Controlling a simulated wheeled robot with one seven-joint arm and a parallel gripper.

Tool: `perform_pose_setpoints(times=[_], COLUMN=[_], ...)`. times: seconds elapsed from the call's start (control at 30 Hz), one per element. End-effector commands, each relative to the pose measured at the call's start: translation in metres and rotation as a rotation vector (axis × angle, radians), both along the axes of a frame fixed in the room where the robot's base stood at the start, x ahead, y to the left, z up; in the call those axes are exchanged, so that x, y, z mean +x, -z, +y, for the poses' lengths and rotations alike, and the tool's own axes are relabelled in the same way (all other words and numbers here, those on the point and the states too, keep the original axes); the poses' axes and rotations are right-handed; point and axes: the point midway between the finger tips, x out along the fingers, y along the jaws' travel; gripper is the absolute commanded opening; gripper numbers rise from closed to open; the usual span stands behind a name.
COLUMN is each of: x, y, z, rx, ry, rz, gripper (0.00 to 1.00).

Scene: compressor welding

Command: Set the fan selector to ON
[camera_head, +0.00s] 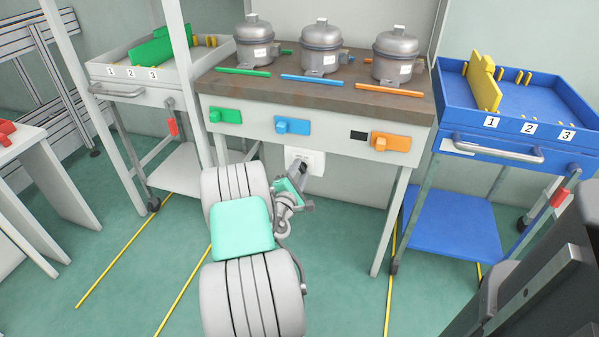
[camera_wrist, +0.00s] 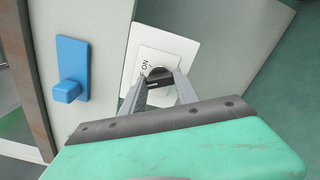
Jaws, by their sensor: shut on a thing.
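The fan selector is a dark knob (camera_wrist: 158,71) on a white plate (camera_wrist: 180,50), with "ON" lettering beside it. Part of the other lettering is hidden by my finger. The white plate also shows in the head view (camera_head: 317,158), below the workbench front. My gripper (camera_wrist: 161,80) is at the plate, its two fingers closed around the knob. In the head view my gripper (camera_head: 300,168) reaches up to the plate, and the knob is hidden there. I cannot tell exactly which way the knob points.
A blue switch (camera_wrist: 70,85) sits close to the left of the plate. The bench (camera_head: 330,92) carries three compressors (camera_head: 322,48) and has green, blue and orange switches on its front. A white cart (camera_head: 135,93) stands left, a blue cart (camera_head: 455,225) right.

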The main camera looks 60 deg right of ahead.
Motion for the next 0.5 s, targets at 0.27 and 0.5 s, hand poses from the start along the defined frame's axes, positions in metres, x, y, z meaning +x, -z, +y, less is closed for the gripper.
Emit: perform_pose_setpoints(times=[0.27, 0.5], x=[-0.0003, -0.0004], y=[0.0017, 0.0028], z=[0.0001, 0.0], rx=[0.014, 0.041], ry=[0.0, 0.001], rz=[-0.084, -0.258], gripper=[0.0, 0.0])
